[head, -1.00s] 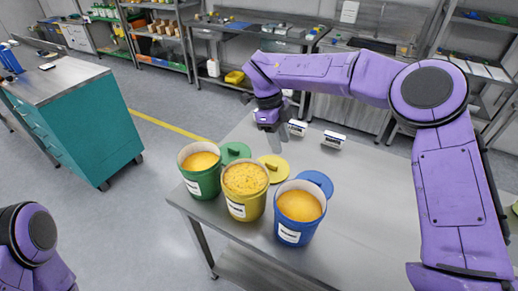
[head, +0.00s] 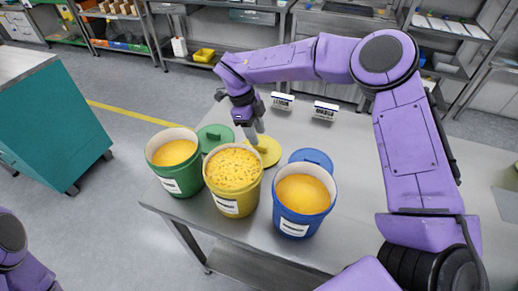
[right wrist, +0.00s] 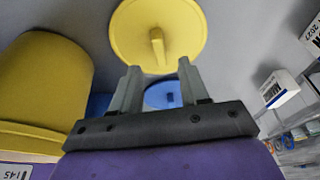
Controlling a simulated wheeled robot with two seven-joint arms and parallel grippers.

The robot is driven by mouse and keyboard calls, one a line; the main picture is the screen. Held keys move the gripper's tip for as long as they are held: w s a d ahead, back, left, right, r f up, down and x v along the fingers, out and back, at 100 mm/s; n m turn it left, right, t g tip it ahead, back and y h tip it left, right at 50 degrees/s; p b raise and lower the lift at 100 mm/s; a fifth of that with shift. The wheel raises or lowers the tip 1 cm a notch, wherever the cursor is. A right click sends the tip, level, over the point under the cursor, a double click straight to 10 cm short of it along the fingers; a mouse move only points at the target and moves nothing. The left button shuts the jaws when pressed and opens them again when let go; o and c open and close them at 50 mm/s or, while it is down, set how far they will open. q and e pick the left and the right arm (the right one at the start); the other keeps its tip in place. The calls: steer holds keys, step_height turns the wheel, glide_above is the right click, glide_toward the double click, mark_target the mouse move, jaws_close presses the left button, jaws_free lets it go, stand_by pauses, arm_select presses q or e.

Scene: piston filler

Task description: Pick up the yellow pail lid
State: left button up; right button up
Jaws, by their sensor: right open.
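The yellow pail lid (head: 266,150) lies flat on the metal table behind the yellow pail (head: 233,184). My right gripper (head: 252,136) is above the lid, pointing down at it. In the right wrist view, the lid (right wrist: 158,30) and its raised bar handle show just beyond the open, empty fingers of the gripper (right wrist: 156,75); the handle lines up with the gap between them. The yellow pail (right wrist: 45,85) is at the left there, filled with yellow contents in the head view. Of my left arm only a purple link shows; its gripper is out of view.
A green pail (head: 176,165) and a blue pail (head: 301,203), both filled, flank the yellow one. A green lid (head: 215,136) and a blue lid (head: 312,158) lie behind them. Two small label stands (head: 283,101) (head: 325,110) are at the back. The table's right side is clear.

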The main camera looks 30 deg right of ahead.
mark_target(260, 149)
steer(key=p+x, duration=0.1)
steer(key=x, duration=0.3)
steer(key=shift+w+f, duration=0.1)
steer(key=shift+f, duration=0.15)
steer(key=shift+a, duration=0.1)
jaws_close()
